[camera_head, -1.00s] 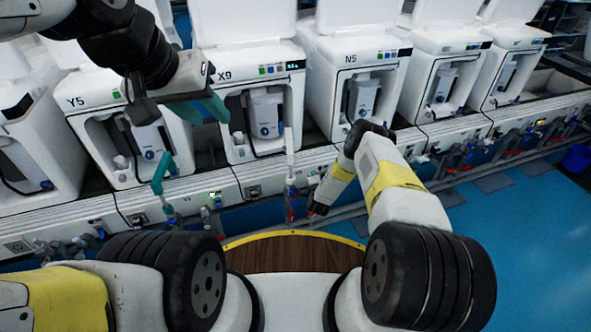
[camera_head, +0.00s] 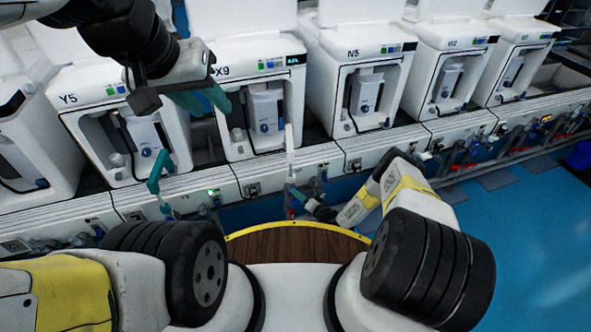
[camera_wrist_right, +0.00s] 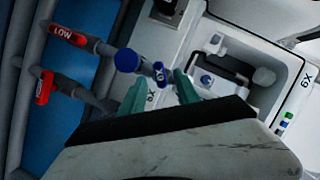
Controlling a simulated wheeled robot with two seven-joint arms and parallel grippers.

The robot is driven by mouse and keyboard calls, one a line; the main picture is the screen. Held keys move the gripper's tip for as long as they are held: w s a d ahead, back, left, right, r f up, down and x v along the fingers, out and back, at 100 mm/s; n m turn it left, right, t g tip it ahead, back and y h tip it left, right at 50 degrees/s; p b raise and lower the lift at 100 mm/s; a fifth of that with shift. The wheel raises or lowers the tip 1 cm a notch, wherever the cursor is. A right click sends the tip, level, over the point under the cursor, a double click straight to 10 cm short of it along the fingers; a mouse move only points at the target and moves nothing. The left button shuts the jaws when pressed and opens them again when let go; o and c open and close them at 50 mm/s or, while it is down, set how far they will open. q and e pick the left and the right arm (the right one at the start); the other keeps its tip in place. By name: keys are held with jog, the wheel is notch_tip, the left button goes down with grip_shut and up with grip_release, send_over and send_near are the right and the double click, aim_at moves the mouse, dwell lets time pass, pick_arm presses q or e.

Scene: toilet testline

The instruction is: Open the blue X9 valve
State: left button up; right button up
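The blue X9 valve (camera_wrist_right: 127,60) has a round blue knob and a blue handle marked X9 (camera_wrist_right: 158,72), on a grey pipe in the right wrist view. My right gripper (camera_wrist_right: 158,92) has its two teal fingers apart, with the X9 handle just beyond and between their tips; I see no grip on it. In the head view my right gripper (camera_head: 299,196) reaches low in front of the X9 machine (camera_head: 262,100). The valve is too small to make out there. My left gripper (camera_head: 205,100) is raised between the Y5 and X9 machines, its teal fingers seemingly apart and empty.
Red valves, one marked LOW (camera_wrist_right: 66,35), sit left of the blue valve. A white upright piece (camera_head: 290,150) stands just above my right gripper. A teal bent piece (camera_head: 157,172) stands before the Y5 machine (camera_head: 130,125). Blue floor (camera_head: 530,230) is clear at right.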

jog(key=shift+x, duration=1.3)
grip_shut()
jog(key=n+h, duration=0.1)
jog(key=n, duration=0.1)
jog(key=n+h, duration=0.1)
jog(key=n, duration=0.1)
jog(key=shift+a+r+h, duration=0.15)
jog(key=shift+a+h, duration=0.05)
jog(key=shift+h, duration=0.2)
jog(key=n+h, duration=0.2)
jog(key=n, duration=0.1)
jog(key=shift+t, duration=0.3)
jog(key=shift+n, duration=0.4)
